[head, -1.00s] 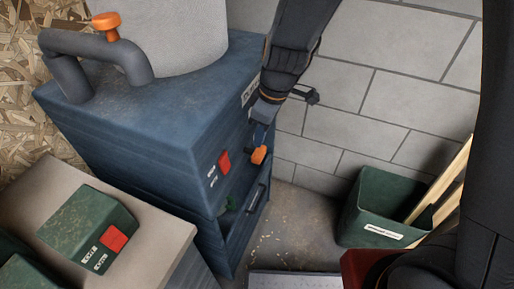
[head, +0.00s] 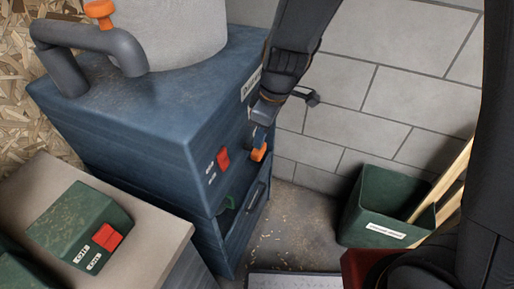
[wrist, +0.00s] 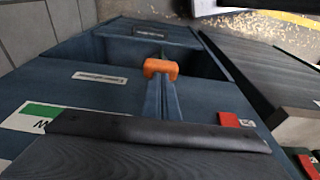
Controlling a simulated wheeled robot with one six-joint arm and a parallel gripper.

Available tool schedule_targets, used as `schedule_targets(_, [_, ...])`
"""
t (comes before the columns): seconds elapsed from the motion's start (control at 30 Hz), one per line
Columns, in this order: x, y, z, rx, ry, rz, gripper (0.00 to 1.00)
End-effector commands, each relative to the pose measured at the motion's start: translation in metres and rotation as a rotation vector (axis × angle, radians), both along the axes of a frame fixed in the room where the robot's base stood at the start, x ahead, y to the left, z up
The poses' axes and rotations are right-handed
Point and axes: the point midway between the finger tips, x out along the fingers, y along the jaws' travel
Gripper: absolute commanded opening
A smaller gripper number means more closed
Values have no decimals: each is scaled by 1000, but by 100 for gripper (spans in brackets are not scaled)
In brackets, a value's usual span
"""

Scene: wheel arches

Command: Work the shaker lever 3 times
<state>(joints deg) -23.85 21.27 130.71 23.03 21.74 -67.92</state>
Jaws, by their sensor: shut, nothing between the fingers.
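A red switch (head: 223,160) sits left of the lever. Below is an open bay with a handle (head: 255,196). A green bin (head: 366,205) with wooden sticks stands at the right by the block wall (head: 400,90). A bench (head: 150,235) with green boxes stands at the left.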

Motion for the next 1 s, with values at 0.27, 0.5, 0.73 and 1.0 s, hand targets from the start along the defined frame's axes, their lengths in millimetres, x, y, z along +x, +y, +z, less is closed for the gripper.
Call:
schedule_targets(0.27, [1,0,-14,0,0,0,0])
schedule_targets(0.5, [1,0,-25,1,-1,0,0])
schedule_targets(0.73, [0,0,-22,1,-1,0,0])
schedule_targets(1.0, [-1,0,-4,0,0,0,0])
